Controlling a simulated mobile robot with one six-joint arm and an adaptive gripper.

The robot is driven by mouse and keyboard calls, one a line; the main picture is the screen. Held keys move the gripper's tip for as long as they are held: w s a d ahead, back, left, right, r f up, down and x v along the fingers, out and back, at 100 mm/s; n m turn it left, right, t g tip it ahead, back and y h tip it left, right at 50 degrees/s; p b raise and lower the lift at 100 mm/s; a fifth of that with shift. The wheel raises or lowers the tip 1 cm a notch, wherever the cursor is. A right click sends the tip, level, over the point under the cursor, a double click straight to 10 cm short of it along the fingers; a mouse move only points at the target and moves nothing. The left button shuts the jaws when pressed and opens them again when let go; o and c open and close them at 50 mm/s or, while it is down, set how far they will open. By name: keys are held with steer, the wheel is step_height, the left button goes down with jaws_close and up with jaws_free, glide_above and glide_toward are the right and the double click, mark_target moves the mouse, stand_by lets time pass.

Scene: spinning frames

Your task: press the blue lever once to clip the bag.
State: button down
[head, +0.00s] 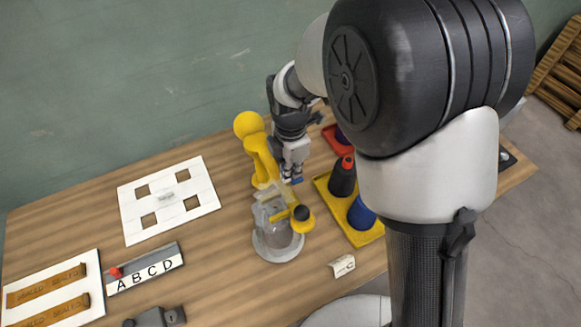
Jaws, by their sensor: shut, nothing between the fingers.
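My gripper (292,174) points down over the middle of the table, its fingers shut and empty. Small blue patches show at its tips; I cannot tell whether they are part of the fingers or the blue lever beneath them. Just below it in the picture stands a device with a grey round base (278,250), a cloudy grey body and a yellow arm ending in a dark knob (301,213). A yellow jointed piece (259,155) with a round head rises left of my gripper. I cannot make out a bag clearly, nor whether my gripper touches anything.
A yellow tray (357,236) right of the device holds a dark red-topped piece (343,176) and a blue piece (362,213). A white board with square holes (168,219), a lettered strip (146,271) and a small white card (341,266) lie on the wooden table.

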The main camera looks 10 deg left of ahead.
mark_target(293, 181)
steer(key=shift+f, duration=0.1)
steer(key=b, duration=0.1)
steer(key=f+b, duration=0.2)
steer(key=shift+s+d+t+y, duration=0.2)
steer(key=shift+s+t+y, duration=0.1)
steer(key=shift+t, duration=0.1)
steer(key=shift+s+d+f+b, duration=0.15)
steer(key=shift+f+b, duration=0.3)
steer(key=shift+f, duration=0.15)
steer(key=shift+r+p, duration=0.35)
step_height(293, 181, up, 13)
steer(key=s+d+p, duration=0.1)
steer(key=p, duration=0.3)
steer(key=shift+s+r, duration=0.15)
steer(key=shift+s, duration=0.15)
steer(key=shift+d, duration=0.1)
